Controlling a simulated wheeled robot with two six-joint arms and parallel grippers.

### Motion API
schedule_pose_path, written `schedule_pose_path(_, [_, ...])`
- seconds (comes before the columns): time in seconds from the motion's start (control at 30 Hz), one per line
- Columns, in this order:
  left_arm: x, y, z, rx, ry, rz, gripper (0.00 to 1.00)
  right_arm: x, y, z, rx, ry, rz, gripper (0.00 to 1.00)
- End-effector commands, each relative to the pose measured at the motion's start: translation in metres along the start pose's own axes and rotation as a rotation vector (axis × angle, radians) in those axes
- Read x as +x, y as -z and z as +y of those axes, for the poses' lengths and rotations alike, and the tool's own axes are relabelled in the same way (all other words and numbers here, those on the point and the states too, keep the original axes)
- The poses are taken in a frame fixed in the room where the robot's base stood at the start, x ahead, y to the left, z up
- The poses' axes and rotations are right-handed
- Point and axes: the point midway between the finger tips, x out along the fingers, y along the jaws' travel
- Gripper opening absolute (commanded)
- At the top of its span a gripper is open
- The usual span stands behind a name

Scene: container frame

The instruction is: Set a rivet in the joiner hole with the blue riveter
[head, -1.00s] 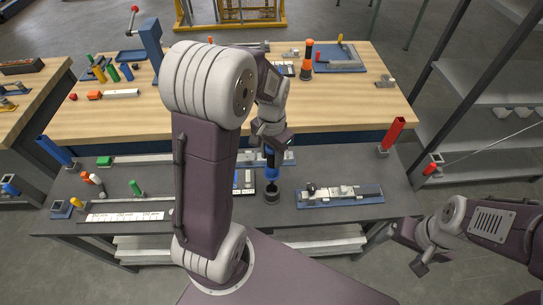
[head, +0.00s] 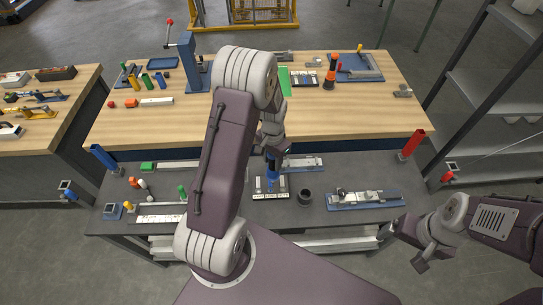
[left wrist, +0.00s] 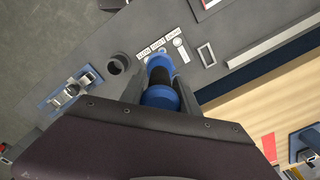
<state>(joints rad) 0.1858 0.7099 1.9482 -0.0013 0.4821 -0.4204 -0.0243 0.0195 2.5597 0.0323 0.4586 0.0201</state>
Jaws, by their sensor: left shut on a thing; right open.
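My left gripper (head: 271,153) is shut on the blue riveter (head: 272,176), which has a black band; the left wrist view shows it between the fingers (left wrist: 160,84). The riveter's lower end is over or at the small labelled tray (head: 258,195); contact cannot be told. The tray also shows in the left wrist view (left wrist: 145,59). A dark round holder (head: 304,197) stands empty just right of the tray. A blue fixture with metal parts (head: 365,199) lies further right; no joiner hole can be made out. My right gripper (head: 421,260) is open and empty, low at the right.
Another blue fixture (head: 303,163) lies behind the tray. The wooden bench (head: 375,118) behind carries several tools. Dark tabletop is clear between holder and right fixture.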

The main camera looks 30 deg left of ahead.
Motion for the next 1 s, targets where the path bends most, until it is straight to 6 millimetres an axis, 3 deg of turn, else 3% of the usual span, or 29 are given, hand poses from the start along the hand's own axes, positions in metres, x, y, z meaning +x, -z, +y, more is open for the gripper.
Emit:
schedule_pose_path(0.23, [0.016, 0.0, 0.0, -0.001, 0.0, 0.0, 0.0, 0.015, -0.002, 0.0, 0.0, 0.0, 0.0, 0.87])
schedule_pose_path(0.6, [0.062, 0.0, 0.0, 0.0, 0.0, 0.0, 0.0, 0.052, -0.006, 0.001, 0.0, 0.0, 0.0, 0.87])
schedule_pose_path(1.0, [0.067, 0.0, 0.0, 0.0, 0.0, 0.0, 0.0, 0.054, -0.006, 0.001, 0.0, 0.0, 0.0, 0.87])
